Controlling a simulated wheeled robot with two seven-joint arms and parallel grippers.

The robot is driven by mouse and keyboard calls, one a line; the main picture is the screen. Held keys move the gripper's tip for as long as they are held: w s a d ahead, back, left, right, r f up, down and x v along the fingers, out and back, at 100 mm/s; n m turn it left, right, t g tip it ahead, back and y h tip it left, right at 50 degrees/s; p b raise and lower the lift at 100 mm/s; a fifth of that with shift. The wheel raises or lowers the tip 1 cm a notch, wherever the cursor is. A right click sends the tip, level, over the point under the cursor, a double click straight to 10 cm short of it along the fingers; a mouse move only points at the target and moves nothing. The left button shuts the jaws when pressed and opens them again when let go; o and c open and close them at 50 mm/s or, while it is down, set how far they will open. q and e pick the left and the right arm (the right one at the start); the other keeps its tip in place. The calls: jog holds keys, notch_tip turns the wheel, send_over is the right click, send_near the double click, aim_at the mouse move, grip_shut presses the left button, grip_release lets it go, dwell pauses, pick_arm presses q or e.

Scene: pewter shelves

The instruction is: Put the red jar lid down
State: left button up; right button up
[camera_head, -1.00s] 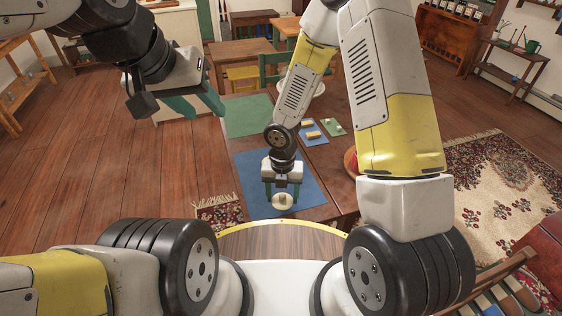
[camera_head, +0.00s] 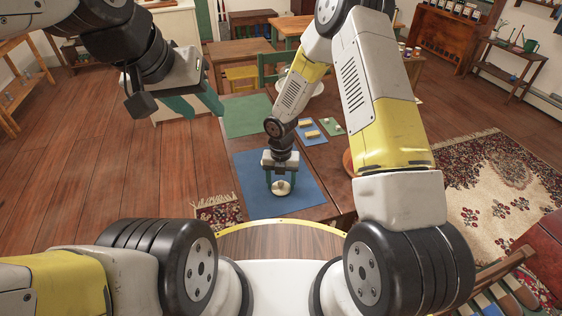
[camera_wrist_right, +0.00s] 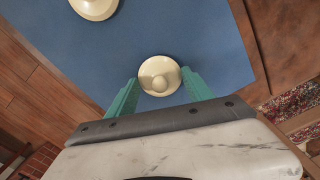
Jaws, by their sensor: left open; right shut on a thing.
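No red lid shows; the lid in my right gripper (camera_head: 281,184) is cream, round and has a centre knob. This cream lid (camera_head: 282,188) is between the green fingers, over the blue mat (camera_head: 305,188). In the right wrist view the same lid (camera_wrist_right: 159,76) sits between the fingertips of my right gripper (camera_wrist_right: 160,83). I cannot tell whether it touches the mat. A second cream round thing (camera_wrist_right: 94,6) is cut off at the top of that view, on the blue mat (camera_wrist_right: 215,40). My left gripper (camera_head: 197,104) is open and empty, left of the table.
A green mat (camera_head: 247,115) lies further back on the table. Small blocks on a blue board (camera_head: 310,136) and a green card (camera_head: 331,127) lie beside it. A white bowl (camera_head: 314,88) stands behind. A brown round thing (camera_head: 348,162) is partly hidden by my right arm.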

jog(key=shift+f, duration=0.1)
jog(key=o, duration=1.4)
